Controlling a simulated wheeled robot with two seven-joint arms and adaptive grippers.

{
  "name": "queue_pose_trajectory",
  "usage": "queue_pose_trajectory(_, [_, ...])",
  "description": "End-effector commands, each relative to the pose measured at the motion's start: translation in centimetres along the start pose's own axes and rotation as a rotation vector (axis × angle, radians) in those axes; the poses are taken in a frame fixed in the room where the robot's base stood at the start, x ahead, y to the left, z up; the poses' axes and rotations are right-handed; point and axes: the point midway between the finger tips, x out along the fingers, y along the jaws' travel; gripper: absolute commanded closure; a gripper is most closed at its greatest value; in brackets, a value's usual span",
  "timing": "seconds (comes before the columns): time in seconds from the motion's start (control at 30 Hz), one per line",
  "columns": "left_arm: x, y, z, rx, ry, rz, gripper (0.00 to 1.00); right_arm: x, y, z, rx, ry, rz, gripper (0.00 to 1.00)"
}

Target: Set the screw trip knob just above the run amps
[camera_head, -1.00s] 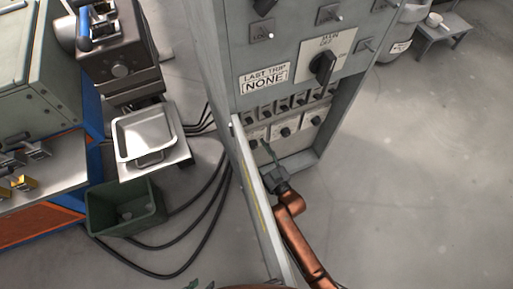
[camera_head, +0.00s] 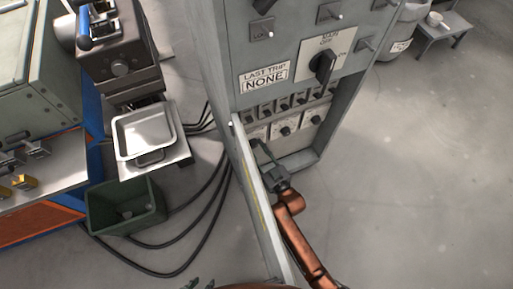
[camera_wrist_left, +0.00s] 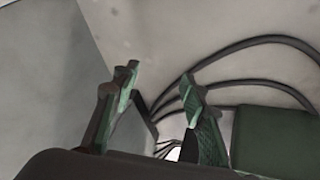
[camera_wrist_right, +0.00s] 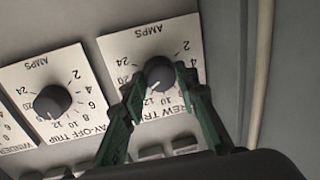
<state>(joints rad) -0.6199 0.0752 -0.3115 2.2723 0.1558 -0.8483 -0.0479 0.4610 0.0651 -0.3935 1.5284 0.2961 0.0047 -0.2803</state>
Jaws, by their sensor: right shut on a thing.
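The screw trip knob (camera_wrist_right: 160,72) is dark and round, on a white dial plate (camera_wrist_right: 146,43) marked AMPS, in the right wrist view. My right gripper (camera_wrist_right: 159,79) is shut on it, one finger on each side. A pale pointer mark shows at the knob's lower left; its exact reading is unclear, and the fingers cover part of the scale. In the head view my right gripper (camera_head: 260,150) is at the cabinet's lower dial row. My left gripper (camera_wrist_left: 163,80) is open and empty in the left wrist view. No run amps reading is legible.
The lay-off trip knob (camera_wrist_right: 52,101) is beside the screw dial. The cabinet's open door (camera_head: 258,195) stands left of my right arm. A main switch (camera_head: 323,67) and a LAST TRIP NONE plate (camera_head: 263,78) are above. A green bin (camera_head: 126,208) and cables are at left.

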Motion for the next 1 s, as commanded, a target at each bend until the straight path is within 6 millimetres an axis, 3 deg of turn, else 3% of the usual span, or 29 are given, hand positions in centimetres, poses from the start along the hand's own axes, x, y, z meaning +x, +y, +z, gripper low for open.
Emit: queue_pose_trajectory(1.0, [-2.9,-0.8,0.8,0.011,-0.096,-0.032,0.60,0.0,0.1,0.2,0.494,0.064,0.004,0.96])
